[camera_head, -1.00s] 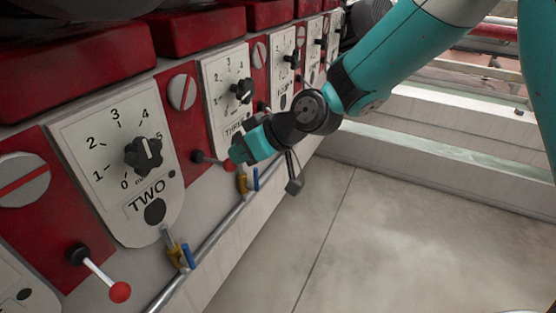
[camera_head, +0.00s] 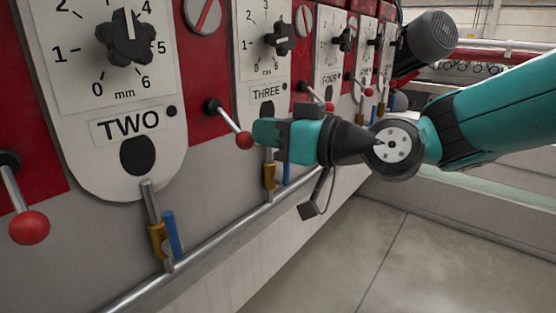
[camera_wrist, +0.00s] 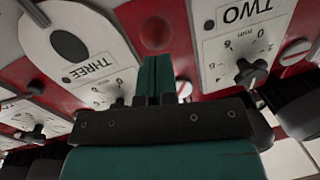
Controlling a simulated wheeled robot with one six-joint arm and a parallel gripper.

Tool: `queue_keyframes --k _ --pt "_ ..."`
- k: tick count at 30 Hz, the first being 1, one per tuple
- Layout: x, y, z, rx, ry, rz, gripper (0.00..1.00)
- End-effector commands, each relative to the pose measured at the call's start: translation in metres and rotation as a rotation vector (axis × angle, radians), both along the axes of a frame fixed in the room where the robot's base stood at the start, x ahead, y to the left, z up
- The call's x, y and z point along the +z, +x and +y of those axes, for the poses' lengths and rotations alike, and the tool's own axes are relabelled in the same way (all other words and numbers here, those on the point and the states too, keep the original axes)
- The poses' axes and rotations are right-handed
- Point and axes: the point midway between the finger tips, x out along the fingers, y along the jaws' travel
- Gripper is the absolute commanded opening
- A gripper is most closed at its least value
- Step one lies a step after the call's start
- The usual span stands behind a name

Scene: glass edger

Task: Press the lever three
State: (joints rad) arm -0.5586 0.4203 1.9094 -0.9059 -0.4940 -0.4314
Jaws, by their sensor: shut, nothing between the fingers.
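The lever between the TWO and THREE panels has a black pivot, a metal rod and a red ball (camera_head: 244,140); it slopes down to the right. The THREE panel (camera_head: 267,93) is just right of it. My gripper (camera_head: 262,132) is shut and empty, its tip right beside the red ball. I cannot tell whether they touch. In the wrist view, the shut fingers (camera_wrist: 154,72) point up toward a round red ball (camera_wrist: 155,32) on the red plate, with the THREE panel (camera_wrist: 88,68) to the left and the TWO panel (camera_wrist: 243,45) to the right.
Another red-ball lever (camera_head: 30,226) is at the left, beside the TWO panel (camera_head: 158,160). Further levers and panels recede to the right past THREE. Blue and brass valves (camera_head: 160,240) and a metal pipe (camera_head: 205,242) run below the panels. The floor (camera_head: 400,260) is clear.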

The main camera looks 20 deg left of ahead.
Motion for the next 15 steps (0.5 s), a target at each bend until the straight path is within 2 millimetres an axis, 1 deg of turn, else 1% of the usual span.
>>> queue_keyframes --k 1,9,15 --pt "-0.0110 0.0002 0.0003 -0.001 0.019 -0.008 0.00" --pt "-0.0131 0.0010 0.0024 0.000 0.085 -0.034 0.00" --pt "-0.0119 0.0012 0.0031 0.000 0.102 -0.041 0.00"
